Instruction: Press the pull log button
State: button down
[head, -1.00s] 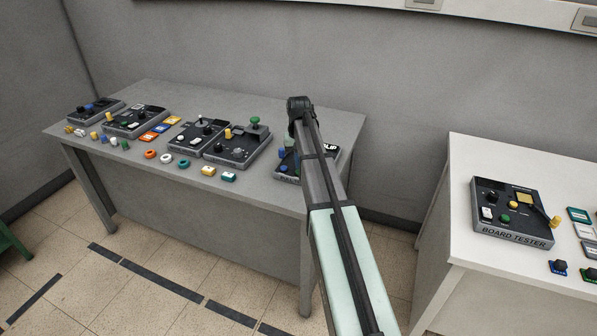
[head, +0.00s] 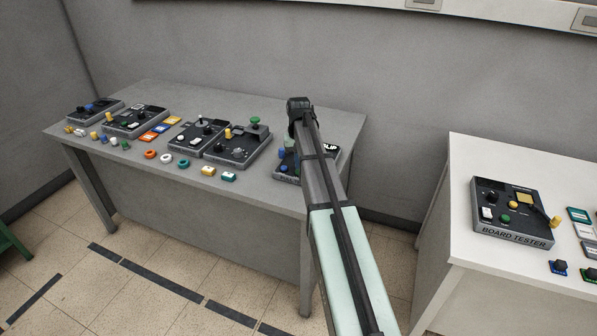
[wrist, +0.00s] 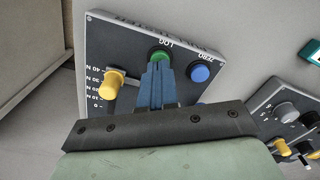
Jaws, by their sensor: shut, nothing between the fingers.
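A green button (wrist: 160,54) sits on a dark panel (wrist: 112,33) in the wrist view. The word LOG is printed upside down beside it. My gripper (wrist: 158,68) is shut and empty, its blue-grey fingertips at the green button's near edge. They cover part of it. I cannot tell whether they touch it or whether it is pressed. In the head view the same box (head: 283,175) stands at the table's right end, mostly hidden behind my arm.
On the panel, a blue button (wrist: 200,74) is right of my fingers and a yellow slider knob (wrist: 115,82) left. Another control box (wrist: 280,118) lies at right. Several boxes share the grey table (head: 240,193). A white table (head: 470,150) holds the board tester (head: 513,212).

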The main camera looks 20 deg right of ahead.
jog(key=shift+f, duration=0.85)
dwell(0.6)
jog(key=shift+r, duration=3.2)
